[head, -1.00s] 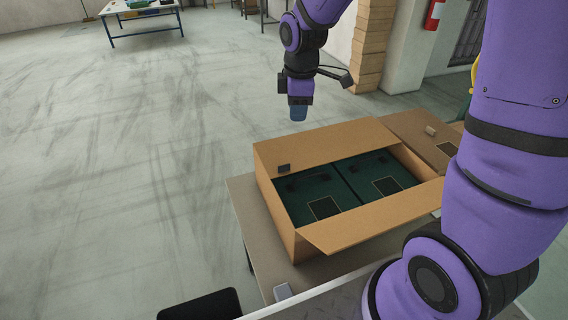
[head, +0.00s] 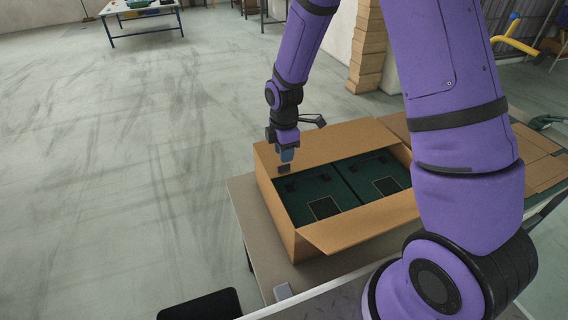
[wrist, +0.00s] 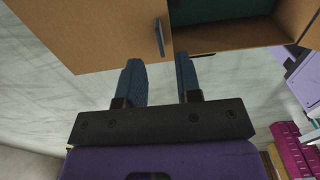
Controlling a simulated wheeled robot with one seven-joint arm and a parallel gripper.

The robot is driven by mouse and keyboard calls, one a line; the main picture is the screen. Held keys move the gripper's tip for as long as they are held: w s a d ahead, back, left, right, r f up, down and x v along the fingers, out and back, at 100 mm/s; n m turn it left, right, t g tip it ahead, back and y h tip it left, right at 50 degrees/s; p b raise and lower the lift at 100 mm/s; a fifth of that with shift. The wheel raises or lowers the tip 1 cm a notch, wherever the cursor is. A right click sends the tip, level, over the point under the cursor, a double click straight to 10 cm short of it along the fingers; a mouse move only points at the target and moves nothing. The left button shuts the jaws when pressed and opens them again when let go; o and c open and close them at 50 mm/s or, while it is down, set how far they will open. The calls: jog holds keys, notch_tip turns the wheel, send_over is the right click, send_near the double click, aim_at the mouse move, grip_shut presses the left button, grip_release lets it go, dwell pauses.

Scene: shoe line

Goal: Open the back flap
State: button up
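An open cardboard carton (head: 296,243) stands on a grey table, with two dark green boxes (head: 315,192) inside. Its back flap (head: 335,142) runs along the far side and carries a small dark tab (head: 284,168) near its left end. My gripper (head: 287,155) is at that left end, just above the tab. In the wrist view the two blue fingers (wrist: 160,66) are apart with nothing between them. The tab (wrist: 159,37) is just ahead of the gap, on the brown cardboard (wrist: 90,30). I cannot tell whether a finger touches the cardboard.
The carton's front flap (head: 365,219) slopes outward toward me. The table (head: 250,211) has a bare strip left of the carton. More flat cardboard (head: 535,165) lies to the right, partly behind my arm. The floor (head: 130,170) at left is clear.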

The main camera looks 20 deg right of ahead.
aim_at(284, 165)
jog(key=shift+f, duration=2.45)
jog(key=shift+c, duration=0.5)
grip_shut()
